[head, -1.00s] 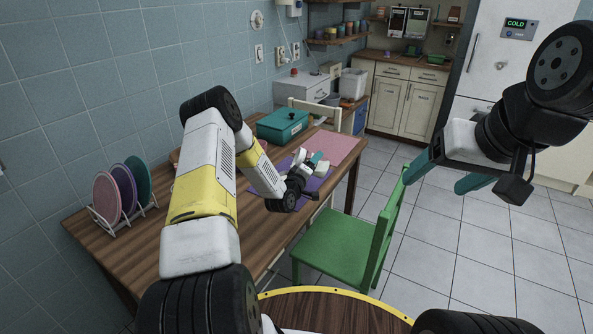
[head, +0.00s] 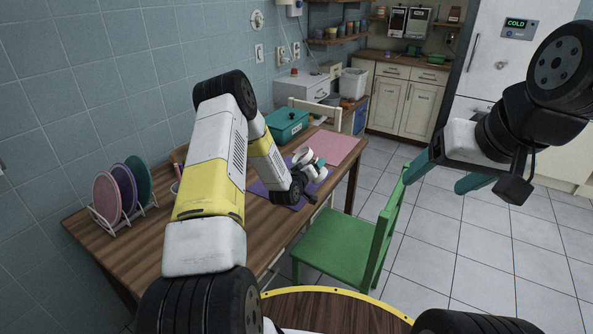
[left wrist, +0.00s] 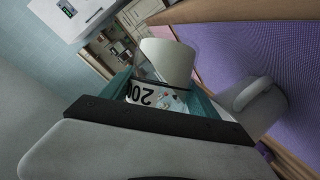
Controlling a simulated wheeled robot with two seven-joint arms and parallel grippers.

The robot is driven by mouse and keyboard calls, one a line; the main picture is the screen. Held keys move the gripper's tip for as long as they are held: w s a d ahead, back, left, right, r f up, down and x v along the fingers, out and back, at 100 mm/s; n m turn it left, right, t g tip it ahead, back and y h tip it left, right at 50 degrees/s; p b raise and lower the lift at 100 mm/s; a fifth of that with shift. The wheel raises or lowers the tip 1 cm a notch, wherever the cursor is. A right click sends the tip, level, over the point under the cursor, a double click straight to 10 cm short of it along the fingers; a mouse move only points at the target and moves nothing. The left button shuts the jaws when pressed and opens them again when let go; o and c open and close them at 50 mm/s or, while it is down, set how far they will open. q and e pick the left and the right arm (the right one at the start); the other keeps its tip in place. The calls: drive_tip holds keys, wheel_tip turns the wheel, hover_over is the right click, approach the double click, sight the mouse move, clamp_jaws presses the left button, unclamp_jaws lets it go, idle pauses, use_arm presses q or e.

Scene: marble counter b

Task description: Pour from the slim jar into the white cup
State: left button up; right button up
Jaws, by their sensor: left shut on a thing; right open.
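The left wrist view shows my left gripper (left wrist: 160,103) shut on the slim jar (left wrist: 142,95), with its teal fingers on both sides. The jar carries a "200" marking and small coloured spots. A pale tapering piece extends beyond the fingers; I cannot tell whether it is part of the jar. The white cup (left wrist: 266,106) is beside the right finger over the purple mat (left wrist: 295,60). In the head view my left gripper (head: 311,172) is above the mat, with small white shapes crowded around it. My right gripper (head: 434,184) is open and empty, well right of the table.
A wooden table (head: 120,240) carries a plate rack (head: 122,218) at left, a teal box (head: 282,126) behind and a pink mat (head: 335,147) at right. A green chair (head: 345,245) stands at the front edge. The floor beyond it is clear.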

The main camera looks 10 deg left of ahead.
sight(321, 175)
use_arm(q)
drive_tip(key=shift+d+r+m, duration=0.15)
drive_tip(key=shift+d+m, duration=0.05)
drive_tip(key=shift+m, duration=0.1)
drive_tip(key=d+f+m, duration=0.1)
drive_tip(key=f+m+y, duration=0.1)
drive_tip(key=f, duration=0.1)
drive_tip(key=shift+w+d+g+b, duration=0.15)
drive_tip(key=shift+d+g+b, duration=0.25)
drive_tip(key=shift+w+d+f+m+y+b, duration=0.15)
drive_tip(key=shift+d+m+y+b, duration=0.1)
drive_tip(key=shift+m+y, duration=0.25)
drive_tip(key=shift+s+d+f+m+y+b, duration=0.1)
drive_tip(key=shift+d+m+y, duration=0.1)
drive_tip(key=shift+m+y, duration=0.25)
drive_tip(key=shift+w+d+f+m+g+y, duration=0.1)
drive_tip(key=shift+f+m+g+y, duration=0.2)
drive_tip(key=shift+m, duration=0.25)
drive_tip(key=shift+r, duration=0.1)
